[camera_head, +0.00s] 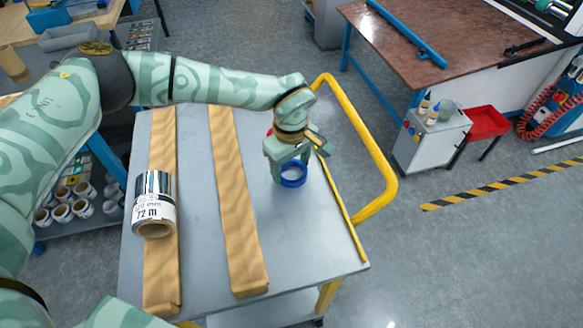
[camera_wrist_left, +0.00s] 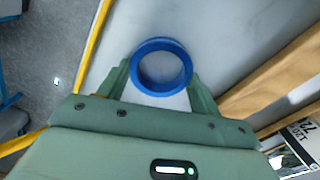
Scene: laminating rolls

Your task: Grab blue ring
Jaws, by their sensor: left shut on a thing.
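The blue ring (camera_head: 293,174) is at the right part of the grey cart top in the head view. It also shows in the left wrist view (camera_wrist_left: 161,45), its round opening facing the camera. My left gripper (camera_head: 284,165) points down at the cart top and is shut on the blue ring, with one finger on each side of it in the wrist view. I cannot tell whether the ring touches the cart top. My right gripper is not in view.
The cart (camera_head: 320,235) carries two brown padded strips (camera_head: 238,210) and a silver-white labelled roll (camera_head: 154,205) on the left. A yellow handle (camera_head: 385,165) rises at its right. The cart top in front of the ring is clear.

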